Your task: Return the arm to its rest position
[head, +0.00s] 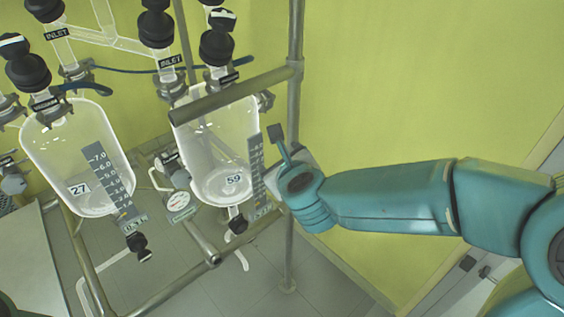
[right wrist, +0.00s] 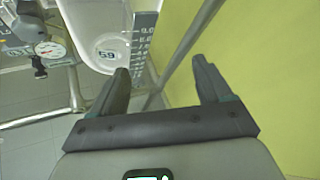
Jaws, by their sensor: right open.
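My right arm (head: 390,197) comes in from the right in the head view and stretches left toward the glass reactors. My right gripper (head: 268,160) is beside the scale of the reactor marked 59 (head: 215,145). In the right wrist view the right gripper (right wrist: 160,88) has its two fingers wide apart with nothing between them. The reactor marked 59 also shows beyond the left finger in the right wrist view (right wrist: 98,30). I cannot tell whether the gripper touches the reactor or its frame. My left gripper is not in view.
A second glass reactor marked 27 (head: 75,150) hangs at the left. A metal frame post (head: 296,110) stands close by my right gripper. A round gauge (head: 178,203) sits between the reactors. Free room shows before the yellow wall (head: 420,80).

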